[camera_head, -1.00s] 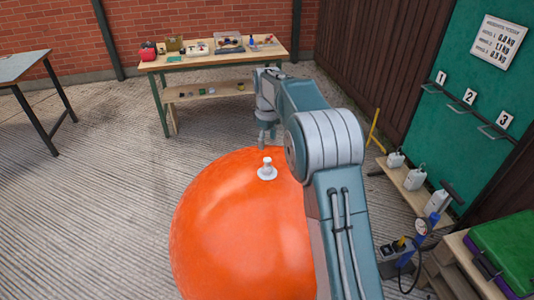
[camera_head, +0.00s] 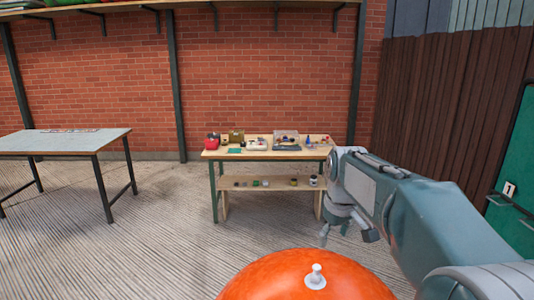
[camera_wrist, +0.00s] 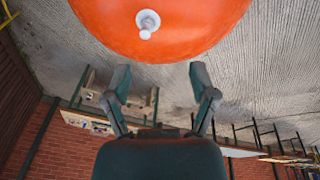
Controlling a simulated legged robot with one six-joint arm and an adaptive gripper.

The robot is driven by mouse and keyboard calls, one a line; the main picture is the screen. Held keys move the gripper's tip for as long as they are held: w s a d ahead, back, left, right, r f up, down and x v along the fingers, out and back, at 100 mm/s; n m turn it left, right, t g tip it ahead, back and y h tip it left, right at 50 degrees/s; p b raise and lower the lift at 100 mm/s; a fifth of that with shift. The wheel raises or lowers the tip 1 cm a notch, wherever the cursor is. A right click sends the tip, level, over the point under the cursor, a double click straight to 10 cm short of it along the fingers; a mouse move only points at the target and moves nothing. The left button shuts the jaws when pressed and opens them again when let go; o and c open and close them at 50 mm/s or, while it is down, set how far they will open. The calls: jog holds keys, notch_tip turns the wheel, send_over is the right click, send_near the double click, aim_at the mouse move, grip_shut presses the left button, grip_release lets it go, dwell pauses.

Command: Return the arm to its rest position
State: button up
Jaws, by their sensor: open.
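My gripper (camera_head: 347,232) hangs at the end of my bent arm on the right of the head view, above and behind the orange ball. In the wrist view my gripper (camera_wrist: 158,80) has its two fingers spread wide apart with nothing between them. The large orange ball (camera_head: 290,282) stands at the bottom of the head view, with a white valve (camera_head: 315,277) on top. The ball (camera_wrist: 195,25) also fills the top of the wrist view, its valve (camera_wrist: 148,22) facing the camera, apart from the fingers.
A wooden workbench (camera_head: 232,155) with small items and a lower shelf stands against the brick wall. A grey table (camera_head: 60,143) stands at the left. A dark wooden fence (camera_head: 450,100) and a green board (camera_head: 520,170) are at the right. The concrete floor between is clear.

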jog(key=s+f+m+t, duration=0.1)
jog(key=s+m, duration=0.2)
jog(key=s, duration=1)
jog(key=s+f+m+t, duration=0.2)
jog(key=s, duration=1.1)
jog(key=shift+s+f+m+t, duration=0.2)
jog(key=shift+s+m+t, duration=0.1)
jog(key=shift+s+m, duration=0.1)
jog(key=shift+w, duration=0.1)
